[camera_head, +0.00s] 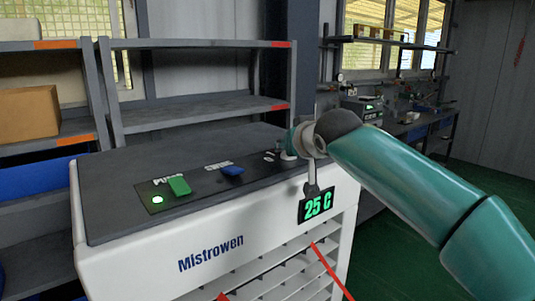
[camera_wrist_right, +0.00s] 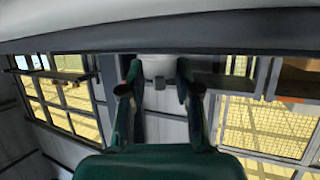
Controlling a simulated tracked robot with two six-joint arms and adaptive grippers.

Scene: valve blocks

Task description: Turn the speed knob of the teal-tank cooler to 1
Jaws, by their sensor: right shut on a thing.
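The white cooler marked Mistrowen (camera_head: 210,252) has a dark grey top with a control strip. My teal right arm comes in from the right, and its gripper (camera_head: 292,143) is over the strip's far right end. In the right wrist view the two fingers (camera_wrist_right: 157,80) are shut on a pale knob (camera_wrist_right: 158,66), one on each side. The gripper hides most of the knob and its scale in the head view, so I cannot read its setting. The teal tank is not visible. My left gripper is not in view.
On the strip are a lit green lamp (camera_head: 157,200), a green switch (camera_head: 180,186) and a blue switch (camera_head: 232,170). A display (camera_head: 316,205) reads 25 C. Grey shelves (camera_head: 200,110) stand behind, and a workbench (camera_head: 415,124) at the back right.

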